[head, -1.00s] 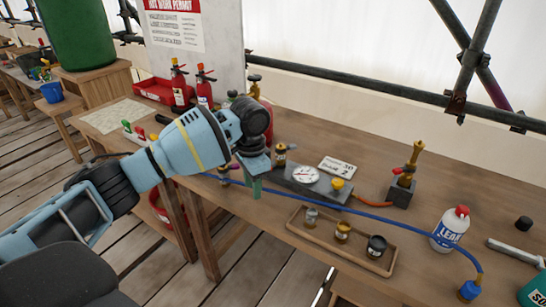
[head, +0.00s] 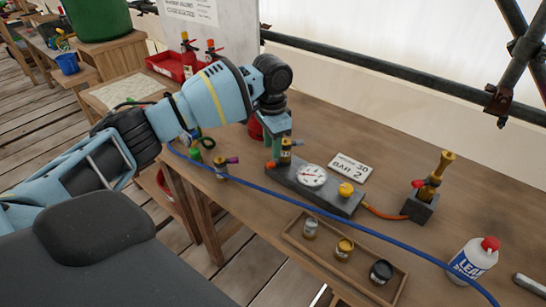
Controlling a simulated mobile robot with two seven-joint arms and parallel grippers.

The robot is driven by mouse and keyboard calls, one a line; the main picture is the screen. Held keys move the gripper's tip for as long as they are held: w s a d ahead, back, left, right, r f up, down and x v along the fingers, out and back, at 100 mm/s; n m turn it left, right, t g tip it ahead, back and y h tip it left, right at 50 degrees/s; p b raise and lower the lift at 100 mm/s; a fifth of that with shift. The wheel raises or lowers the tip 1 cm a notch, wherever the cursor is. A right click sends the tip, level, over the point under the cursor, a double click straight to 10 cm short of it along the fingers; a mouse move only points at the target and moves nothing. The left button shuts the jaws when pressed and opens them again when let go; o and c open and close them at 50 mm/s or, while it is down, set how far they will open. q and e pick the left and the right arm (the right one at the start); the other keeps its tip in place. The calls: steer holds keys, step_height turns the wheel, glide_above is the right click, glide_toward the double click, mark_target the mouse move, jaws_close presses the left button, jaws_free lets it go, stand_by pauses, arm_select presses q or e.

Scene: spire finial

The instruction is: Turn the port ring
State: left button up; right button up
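A dark block (head: 318,188) on the bench carries a round white gauge (head: 312,175) and a yellow knob (head: 346,189). A black and brass upright fitting (head: 285,152) stands at its left end; I cannot tell for certain whether this bears the port ring. My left gripper (head: 279,150) points down at this fitting, its green fingers behind and beside it. Whether they touch it, and how wide they are apart, is not clear. My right gripper is out of view.
A wooden tray (head: 292,237) with three small jars lies in front of the block. A blue hose (head: 330,214) crosses the bench. A brass torch-like piece (head: 434,180) and a white bottle (head: 472,261) stand right. A small valve (head: 222,168) is at the left edge.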

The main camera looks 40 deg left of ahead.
mark_target(272, 163)
arm_select(q)
steer(key=shift+f, duration=2.55)
jaws_close()
